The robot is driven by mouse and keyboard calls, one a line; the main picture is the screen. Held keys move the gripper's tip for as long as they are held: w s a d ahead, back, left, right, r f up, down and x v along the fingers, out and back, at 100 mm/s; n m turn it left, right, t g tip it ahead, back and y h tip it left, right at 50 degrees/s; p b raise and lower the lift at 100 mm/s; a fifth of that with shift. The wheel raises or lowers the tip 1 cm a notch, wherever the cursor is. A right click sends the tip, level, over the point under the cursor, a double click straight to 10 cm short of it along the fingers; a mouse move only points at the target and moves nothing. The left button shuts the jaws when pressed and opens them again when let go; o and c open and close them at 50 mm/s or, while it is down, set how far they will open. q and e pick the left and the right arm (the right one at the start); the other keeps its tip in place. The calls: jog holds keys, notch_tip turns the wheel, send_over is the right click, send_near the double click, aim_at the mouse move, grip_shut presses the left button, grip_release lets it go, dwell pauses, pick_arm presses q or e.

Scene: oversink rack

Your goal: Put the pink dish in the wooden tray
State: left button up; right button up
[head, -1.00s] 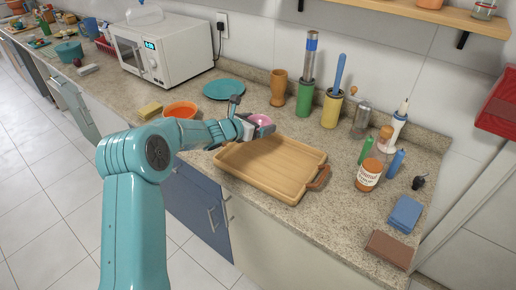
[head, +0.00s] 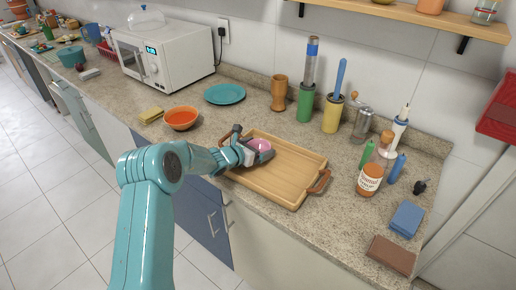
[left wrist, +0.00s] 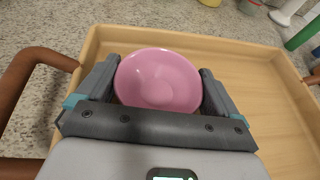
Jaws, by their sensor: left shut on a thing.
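The pink dish (head: 260,146) is a small round bowl. In the left wrist view the dish (left wrist: 158,80) sits upright between the two fingers of my left gripper (left wrist: 158,88), which is shut on it. In the head view my left gripper (head: 252,152) is over the left part of the wooden tray (head: 285,183). In the left wrist view the tray (left wrist: 260,110) spreads under and around the dish. Whether the dish's base touches the tray floor is hidden. My right gripper is not in view.
An orange bowl (head: 181,118), a yellow sponge (head: 151,115) and a teal plate (head: 225,93) lie left of the tray. The tray's right half is clear.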

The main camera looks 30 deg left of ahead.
pick_arm(q)
jog(key=o, duration=0.7)
jog(key=shift+r+p, duration=0.3)
jog(key=shift+p, duration=0.1)
jog(key=shift+s+a, duration=0.1)
jog(key=shift+s, duration=0.25)
jog(key=b+v, duration=0.2)
jog(key=v, duration=0.8)
jog(key=shift+s, duration=0.1)
jog(key=shift+s+r, duration=0.2)
jog(key=shift+s, duration=0.35)
jog(key=shift+w, duration=0.1)
